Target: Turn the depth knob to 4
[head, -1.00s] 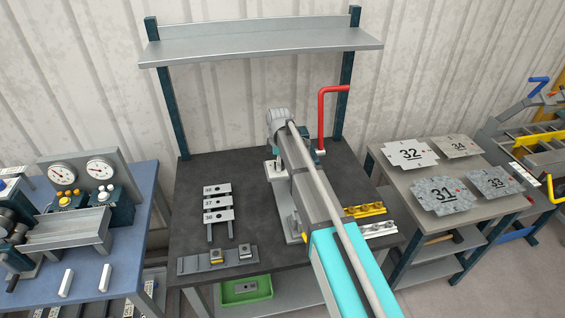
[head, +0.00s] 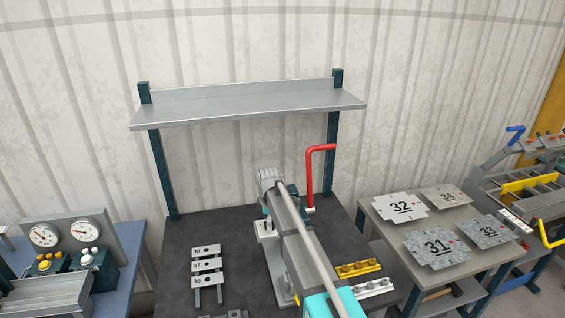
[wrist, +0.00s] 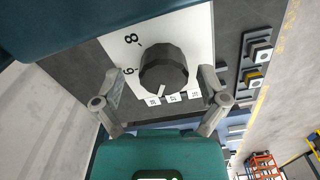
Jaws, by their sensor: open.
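The depth knob (wrist: 163,70) is dark, round and ridged, on a white dial plate (wrist: 190,28) in the wrist view. The figures 8 and 6 show on the plate at the knob's left. A pale pointer mark on the knob points to the bottom of the picture; the figure there is hidden or cannot be read. My gripper (wrist: 161,83) is open, with one finger on each side of the knob. Gaps show between the fingers and the knob. In the head view my arm hides the knob.
A red crank handle (head: 310,180) stands close right of my arm's end. A shelf (head: 250,106) spans above the bench (head: 185,233). Several small numbered plates (head: 206,265) lie left of my arm; yellow (head: 357,268) and pale (head: 372,288) rails lie right.

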